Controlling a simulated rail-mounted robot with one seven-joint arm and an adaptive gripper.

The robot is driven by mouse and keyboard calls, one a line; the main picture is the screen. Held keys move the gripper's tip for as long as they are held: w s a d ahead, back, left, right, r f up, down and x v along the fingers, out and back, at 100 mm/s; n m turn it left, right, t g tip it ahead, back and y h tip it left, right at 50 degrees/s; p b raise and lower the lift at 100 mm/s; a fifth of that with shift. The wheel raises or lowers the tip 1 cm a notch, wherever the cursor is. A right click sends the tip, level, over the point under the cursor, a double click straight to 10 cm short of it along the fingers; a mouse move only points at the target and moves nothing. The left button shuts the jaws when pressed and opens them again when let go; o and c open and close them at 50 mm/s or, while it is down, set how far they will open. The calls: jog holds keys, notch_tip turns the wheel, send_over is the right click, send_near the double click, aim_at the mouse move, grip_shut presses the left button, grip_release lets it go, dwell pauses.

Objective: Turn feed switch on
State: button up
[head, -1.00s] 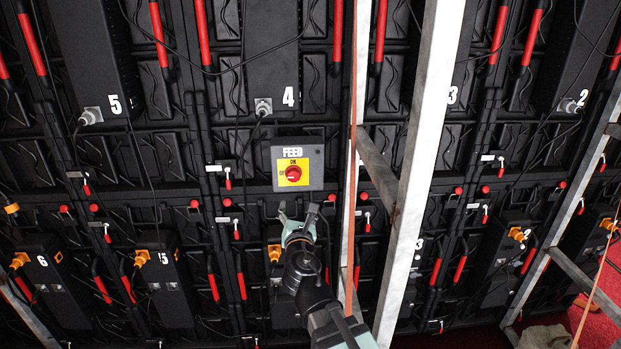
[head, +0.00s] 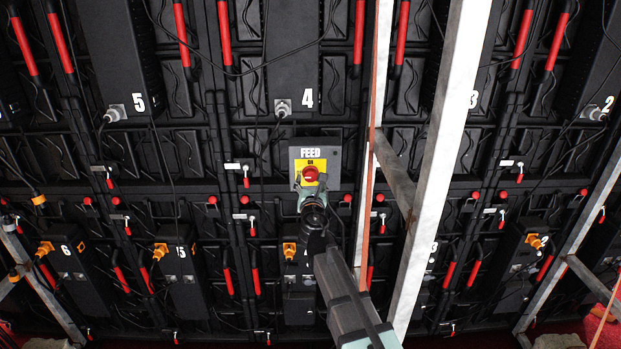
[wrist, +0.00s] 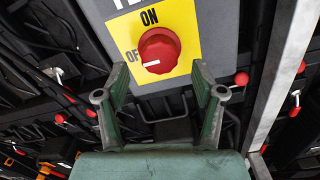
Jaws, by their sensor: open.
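The feed switch is a red knob (head: 311,174) on a yellow plate in a grey box (head: 331,158) marked FEED. In the wrist view the red knob (wrist: 159,50) has a white mark pointing left, toward the lettering "OF", with "ON" above it. My gripper (head: 311,186) is just below the knob in the head view and covers the lower part of the plate. In the wrist view my gripper (wrist: 160,80) has its two green fingers apart, one on each side below the knob. Nothing is between the fingers, and they look clear of the knob.
A pale metal post (head: 437,150) and an orange strap (head: 371,150) run close to the right of the box. A cable hangs from the plug (head: 282,107) above it. Black panels with red handles surround the box.

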aim_at(310, 179)
jog(key=shift+w+a, duration=0.2)
jog(key=shift+w, duration=1.3)
jog(key=c, duration=1.1)
jog(key=shift+c, duration=0.2)
